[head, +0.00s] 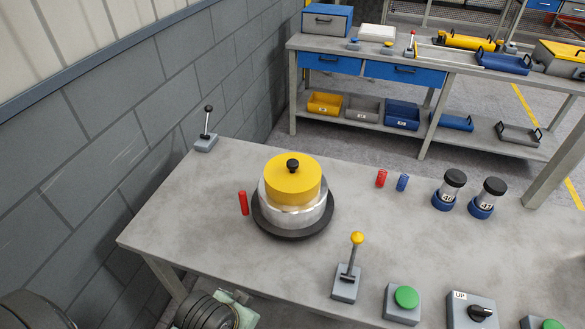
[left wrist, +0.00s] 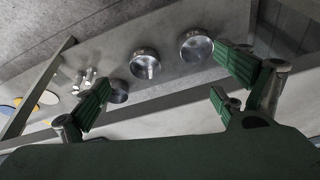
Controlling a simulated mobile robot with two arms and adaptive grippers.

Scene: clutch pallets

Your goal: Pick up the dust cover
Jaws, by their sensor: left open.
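The dust cover (head: 292,181) is a round yellow cap with a black knob on top. It sits upright on a silver metal cylinder (head: 291,215), which stands on a dark round base on the grey table. My left gripper (left wrist: 163,82) shows in the left wrist view with its green ridged fingers spread wide and nothing between them. It is not clearly seen in the head view, and the dust cover is not recognizable in the wrist view. My right gripper is in neither view.
A red cylinder (head: 243,203) stands just left of the base. A yellow-knobbed lever (head: 348,280) and a green button (head: 406,297) are at the front edge. Two black-capped jars (head: 487,198) stand at right. A block wall borders the left.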

